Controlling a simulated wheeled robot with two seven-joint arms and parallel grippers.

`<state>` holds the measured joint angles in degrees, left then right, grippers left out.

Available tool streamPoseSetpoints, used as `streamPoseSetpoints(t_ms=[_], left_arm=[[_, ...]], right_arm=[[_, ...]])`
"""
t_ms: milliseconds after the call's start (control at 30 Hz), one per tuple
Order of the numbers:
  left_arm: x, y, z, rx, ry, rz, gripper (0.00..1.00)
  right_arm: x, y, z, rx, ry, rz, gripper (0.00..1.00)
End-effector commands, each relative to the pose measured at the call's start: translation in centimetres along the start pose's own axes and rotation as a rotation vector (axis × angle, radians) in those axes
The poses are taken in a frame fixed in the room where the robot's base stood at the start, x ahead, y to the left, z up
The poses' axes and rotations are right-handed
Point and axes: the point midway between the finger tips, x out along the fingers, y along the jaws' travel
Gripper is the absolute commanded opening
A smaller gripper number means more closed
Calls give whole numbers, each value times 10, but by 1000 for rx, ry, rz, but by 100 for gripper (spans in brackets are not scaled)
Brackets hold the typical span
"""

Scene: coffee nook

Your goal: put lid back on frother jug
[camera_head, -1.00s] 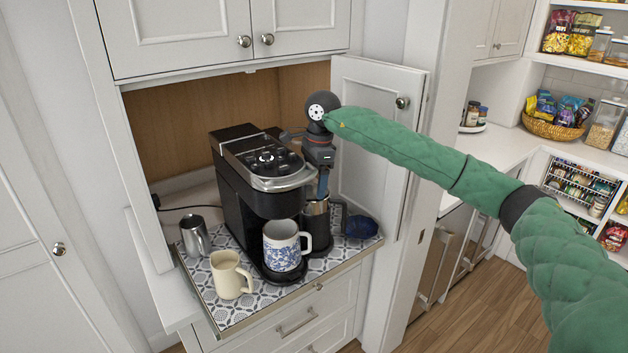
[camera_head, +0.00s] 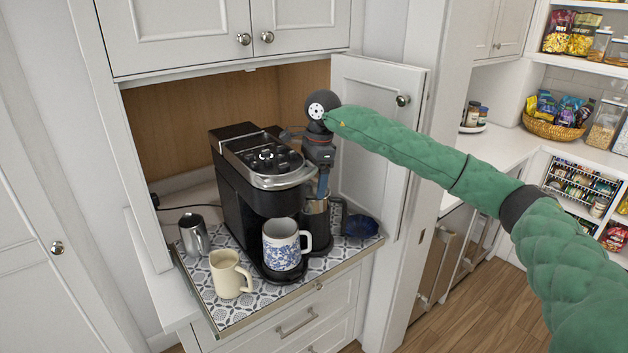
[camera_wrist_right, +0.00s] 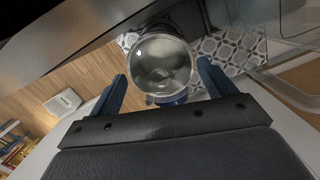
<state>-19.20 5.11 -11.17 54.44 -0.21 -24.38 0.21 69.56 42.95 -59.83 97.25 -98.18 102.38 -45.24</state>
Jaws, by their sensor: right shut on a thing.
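My left gripper is not in view.
The black coffee machine (camera_head: 240,190) stands close left of my gripper. A blue-patterned mug (camera_head: 281,246), a cream mug (camera_head: 227,276) and a steel pitcher (camera_head: 193,235) stand on the mat (camera_head: 250,312). A dark blue item (camera_head: 361,227) lies right of the jug. The open cabinet door (camera_head: 372,135) is close right.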

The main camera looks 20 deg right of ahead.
Motion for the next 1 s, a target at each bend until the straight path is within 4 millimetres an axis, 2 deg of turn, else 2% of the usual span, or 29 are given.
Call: streamPoseSetpoints(t_ms=[1000], left_arm=[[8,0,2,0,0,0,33]], right_arm=[[1,0,0,0,0,-1,58]])
